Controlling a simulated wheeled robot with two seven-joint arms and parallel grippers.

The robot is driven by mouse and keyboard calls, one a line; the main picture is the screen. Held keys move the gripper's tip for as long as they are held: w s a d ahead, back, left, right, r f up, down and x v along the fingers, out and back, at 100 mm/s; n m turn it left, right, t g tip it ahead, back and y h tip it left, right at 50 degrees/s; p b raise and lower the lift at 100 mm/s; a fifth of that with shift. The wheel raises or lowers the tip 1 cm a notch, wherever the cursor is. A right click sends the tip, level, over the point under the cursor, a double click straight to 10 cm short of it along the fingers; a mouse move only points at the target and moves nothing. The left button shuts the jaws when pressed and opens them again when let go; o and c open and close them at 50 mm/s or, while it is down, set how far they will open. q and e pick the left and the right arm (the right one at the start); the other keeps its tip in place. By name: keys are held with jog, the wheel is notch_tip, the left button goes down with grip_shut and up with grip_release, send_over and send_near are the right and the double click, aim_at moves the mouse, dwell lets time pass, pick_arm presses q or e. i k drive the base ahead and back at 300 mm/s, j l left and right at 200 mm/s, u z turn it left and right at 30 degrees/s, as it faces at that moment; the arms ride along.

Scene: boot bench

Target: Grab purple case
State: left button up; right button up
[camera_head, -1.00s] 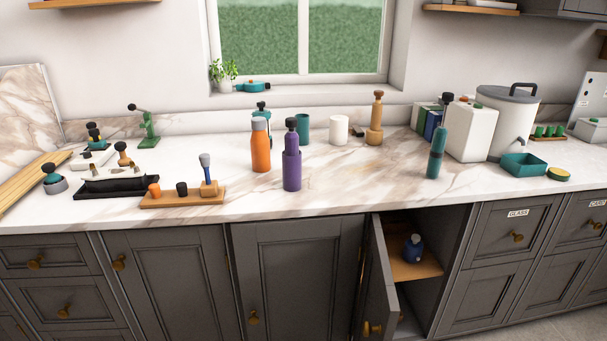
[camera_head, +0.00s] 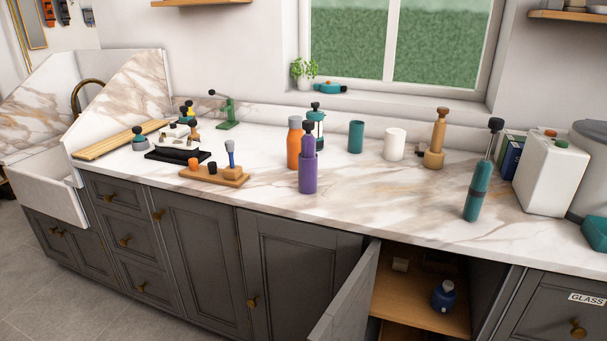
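A purple case (camera_head: 308,173), a tall cylinder with a dark knob on top, stands upright on the marble counter (camera_head: 370,205) near its front edge. It stands in front of an orange bottle (camera_head: 293,146) and partly hides it. Neither of my grippers shows in the head view.
A teal cup (camera_head: 356,137), a white cup (camera_head: 395,144) and a wooden mill (camera_head: 435,142) stand behind to the right. A teal bottle (camera_head: 474,190) stands farther right. A wooden tray (camera_head: 215,177) lies to the left. A cabinet door (camera_head: 347,296) stands open below.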

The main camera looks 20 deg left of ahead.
aim_at(309, 169)
jog(key=i+l+u, duration=0.3)
jog(key=l, duration=0.35)
jog(key=i+l+u, duration=0.15)
jog(key=i+l, duration=0.15)
jog(key=i+l+u, duration=0.15)
jog(key=l, duration=0.3)
jog(key=i+l+u, duration=0.15)
jog(key=l, duration=0.2)
